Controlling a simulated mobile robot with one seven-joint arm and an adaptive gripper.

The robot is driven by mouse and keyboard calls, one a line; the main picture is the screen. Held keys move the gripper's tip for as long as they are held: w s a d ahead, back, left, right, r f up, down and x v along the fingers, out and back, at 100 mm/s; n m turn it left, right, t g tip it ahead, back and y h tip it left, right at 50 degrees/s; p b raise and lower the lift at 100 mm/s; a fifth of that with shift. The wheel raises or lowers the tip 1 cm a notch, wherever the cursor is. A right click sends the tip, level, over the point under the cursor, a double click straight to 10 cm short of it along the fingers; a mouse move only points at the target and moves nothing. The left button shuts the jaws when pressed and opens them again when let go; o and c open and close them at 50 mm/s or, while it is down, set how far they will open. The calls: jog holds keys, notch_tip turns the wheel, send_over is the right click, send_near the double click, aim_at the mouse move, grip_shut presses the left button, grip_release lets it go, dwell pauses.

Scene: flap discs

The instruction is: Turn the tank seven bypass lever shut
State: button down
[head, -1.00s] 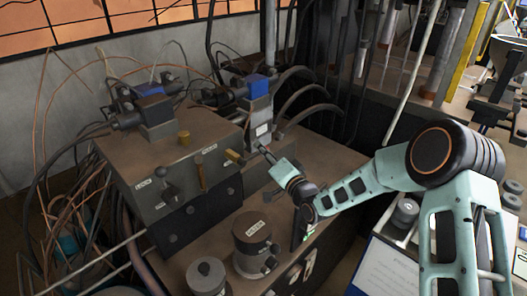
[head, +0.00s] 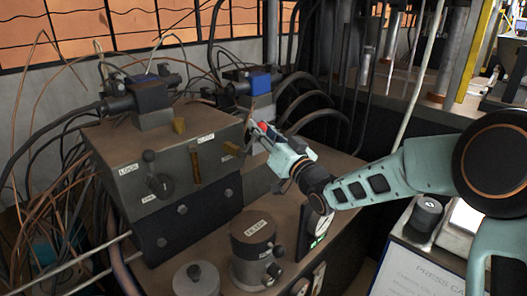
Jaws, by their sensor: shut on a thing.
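My gripper (head: 260,131) is at the grey valve block (head: 259,103) behind the right end of the large control box. It is shut on a small part there, which looks like a lever; the fingers mostly hide it. A small red patch shows at the fingertips. A thin brownish piece stands just left of them. I cannot read a tank seven or bypass label. A short brass handle (head: 232,148) sticks out at the box's upper right edge, left of my gripper. An upright brass lever (head: 195,164) is on the box's front face.
A labelled round canister (head: 252,250) and a grey cylinder (head: 197,280) stand in front. Black hoses (head: 312,112) loop behind my gripper. Loose wires crowd the left.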

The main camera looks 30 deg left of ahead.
aim_at(243, 152)
jog(key=n+b, duration=0.1)
jog(key=s+n+b, duration=0.1)
jog(key=b, duration=0.1)
jog(key=n+y+b, duration=0.1)
jog(key=shift+s+a+r+g, duration=0.2)
jog(key=shift+s+r+g, duration=0.1)
jog(key=shift+r, duration=0.1)
jog(key=n+b, duration=0.1)
jog(key=s+n+b, duration=0.1)
jog(key=b, duration=0.1)
jog(key=r+n+y+b, duration=0.1)
jog(key=shift+s+a+r+n+g, duration=0.1)
jog(key=shift+s+a+n+g, duration=0.15)
jog(key=shift+s+n+g, duration=0.15)
jog(key=s+n+b, duration=0.1)
jog(key=n, duration=0.1)
jog(key=s+r+n+g+b, duration=0.1)
jog(key=n+b, duration=0.1)
jog(key=s+a+n+g+y+b, duration=0.1)
jog(key=n+b, duration=0.1)
jog(key=shift+r, duration=0.15)
jog(key=shift+s, duration=0.15)
jog(key=c, duration=1.7)
grip_release()
jog(key=shift+o, duration=0.2)
jog(key=v, duration=1.2)
